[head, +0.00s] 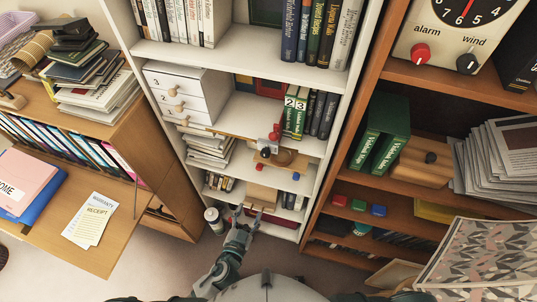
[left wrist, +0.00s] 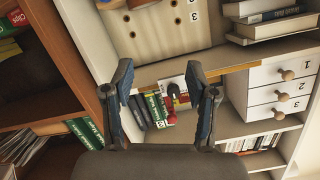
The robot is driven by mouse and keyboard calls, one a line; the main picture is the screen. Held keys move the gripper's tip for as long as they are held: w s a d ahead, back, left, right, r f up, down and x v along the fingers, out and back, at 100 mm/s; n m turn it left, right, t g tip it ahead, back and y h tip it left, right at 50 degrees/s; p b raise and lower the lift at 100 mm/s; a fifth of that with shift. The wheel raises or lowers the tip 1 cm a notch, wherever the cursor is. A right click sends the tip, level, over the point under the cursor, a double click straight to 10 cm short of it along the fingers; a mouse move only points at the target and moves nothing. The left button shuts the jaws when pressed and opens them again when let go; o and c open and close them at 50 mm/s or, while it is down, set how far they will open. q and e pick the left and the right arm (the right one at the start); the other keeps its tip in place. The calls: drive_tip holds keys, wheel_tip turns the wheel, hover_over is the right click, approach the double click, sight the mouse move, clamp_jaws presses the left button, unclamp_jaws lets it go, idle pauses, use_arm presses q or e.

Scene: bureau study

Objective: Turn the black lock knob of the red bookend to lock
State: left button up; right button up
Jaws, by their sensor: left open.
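The red bookend (head: 274,134) stands on a middle shelf of the white bookcase, beside green numbered books (head: 297,110). A small black knob (head: 265,153) shows at its front. In the left wrist view the red part (left wrist: 171,118) and the dark knob (left wrist: 174,91) appear between my fingers but farther off; the knob's setting is too small to read. My left gripper (head: 247,213) is open and empty, in front of the lower shelves and below the bookend. It also shows in the left wrist view (left wrist: 168,80). My right gripper is not in view.
A white drawer unit (head: 186,92) stands left of the bookend, with stacked papers (head: 209,148) below. A wooden board (head: 280,160) lies below the bookend. A brown bookcase (head: 400,180) stands at right, holding a panel with red and black knobs (head: 467,63). A desk (head: 110,225) is at left.

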use_arm(q)
wheel_tip(320, 180, up, 11)
drive_tip(key=s+n+t+h, duration=0.1)
drive_tip(key=s+t, duration=0.1)
drive_tip(key=b, duration=0.3)
approach(265, 156)
drive_tip(key=x, duration=0.8)
drive_tip(key=shift+a+f+p, duration=0.1)
drive_tip(key=shift+a+p, duration=0.05)
drive_tip(key=shift+p, duration=0.15)
drive_tip(key=shift+w, duration=0.55)
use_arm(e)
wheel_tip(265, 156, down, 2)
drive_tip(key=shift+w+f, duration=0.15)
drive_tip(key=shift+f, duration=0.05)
use_arm(q)
drive_tip(key=shift+d, duration=0.2)
drive_tip(key=c, duration=0.4)
clamp_jaws()
